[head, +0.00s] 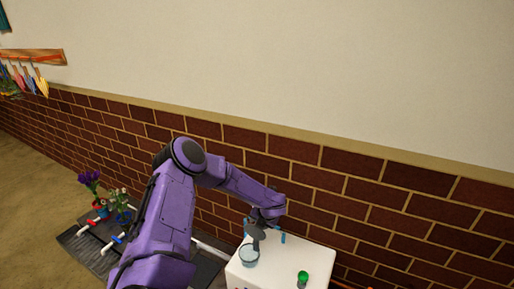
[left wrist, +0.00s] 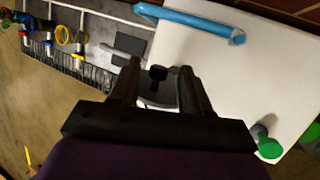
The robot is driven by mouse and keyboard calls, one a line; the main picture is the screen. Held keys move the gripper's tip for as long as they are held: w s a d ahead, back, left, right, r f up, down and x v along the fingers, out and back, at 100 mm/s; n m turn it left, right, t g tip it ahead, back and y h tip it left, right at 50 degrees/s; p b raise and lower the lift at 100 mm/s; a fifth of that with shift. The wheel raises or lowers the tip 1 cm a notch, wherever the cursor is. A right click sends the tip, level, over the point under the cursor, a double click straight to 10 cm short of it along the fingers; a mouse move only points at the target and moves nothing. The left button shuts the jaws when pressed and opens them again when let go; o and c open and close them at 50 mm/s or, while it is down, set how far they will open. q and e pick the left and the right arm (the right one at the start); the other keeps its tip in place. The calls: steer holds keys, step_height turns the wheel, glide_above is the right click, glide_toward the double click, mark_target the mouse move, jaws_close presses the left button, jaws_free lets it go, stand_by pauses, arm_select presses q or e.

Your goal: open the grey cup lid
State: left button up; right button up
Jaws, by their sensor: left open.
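A pale grey-blue cup (head: 249,257) stands on the white table near its left edge in the head view. My left gripper (head: 258,238) is just above and behind it, pointing down. In the left wrist view the open fingers (left wrist: 160,68) are on either side of a pale round rim (left wrist: 158,104) with a dark piece above it. The fingers hide much of this, and I cannot tell whether the lid is open or shut. No hold on the cup shows. My right gripper is not in view.
A green-topped container (head: 303,276) stands at the front right of the white table (head: 305,256). A blue cylinder (left wrist: 190,20) lies towards the table's far edge. A dark rack (head: 85,245) with flowers stands to the left. The brick wall (head: 370,210) is close behind.

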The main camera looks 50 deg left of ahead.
arm_select(q)
steer(key=p+v, duration=0.1)
steer(key=v, duration=0.5)
stand_by(0.3)
